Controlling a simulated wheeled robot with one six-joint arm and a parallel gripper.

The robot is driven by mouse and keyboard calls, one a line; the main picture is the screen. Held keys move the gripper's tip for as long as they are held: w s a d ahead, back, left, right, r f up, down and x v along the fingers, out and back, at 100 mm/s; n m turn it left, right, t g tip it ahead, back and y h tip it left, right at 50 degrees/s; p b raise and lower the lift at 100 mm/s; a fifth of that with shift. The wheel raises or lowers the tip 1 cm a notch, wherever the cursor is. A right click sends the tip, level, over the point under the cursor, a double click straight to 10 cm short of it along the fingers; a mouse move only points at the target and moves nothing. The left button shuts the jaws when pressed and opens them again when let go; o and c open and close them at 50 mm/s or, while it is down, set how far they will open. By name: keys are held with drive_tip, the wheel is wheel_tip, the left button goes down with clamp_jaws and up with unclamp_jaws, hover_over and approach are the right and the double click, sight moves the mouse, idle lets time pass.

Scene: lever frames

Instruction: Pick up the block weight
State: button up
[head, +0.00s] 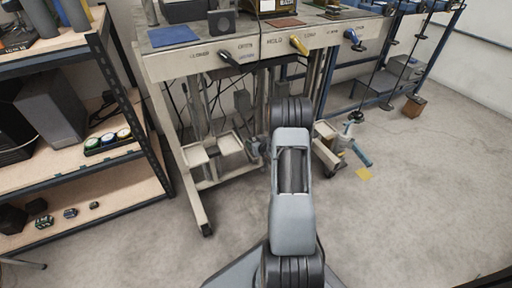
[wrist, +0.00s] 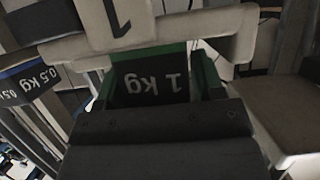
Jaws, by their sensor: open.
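A dark block weight (wrist: 152,82) marked "1 kg" is in the middle of the wrist view, its lettering upside down. Green strips flank its dark face. I cannot tell whether they belong to the weight or to my fingers. My gripper (wrist: 158,98) is open close in front of this weight, its dark body filling the lower middle of the wrist view. Contact cannot be made out. A second weight (wrist: 27,82), marked "0.5 kg", is at the left. In the head view, my arm hides most of the gripper and I cannot make out the 1 kg weight.
A lever frame (head: 240,55) with black, yellow (head: 299,44) and blue (head: 353,38) handles stands ahead. Pale parts, one marked "1" (wrist: 115,15), lie close beyond the weight. A shelf unit (head: 140,125) stands at left. The floor at right (head: 430,200) is mostly clear.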

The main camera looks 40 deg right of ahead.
drive_tip(key=shift+w, duration=0.1)
clamp_jaws()
drive_tip(key=shift+r, duration=0.1)
idle(0.7)
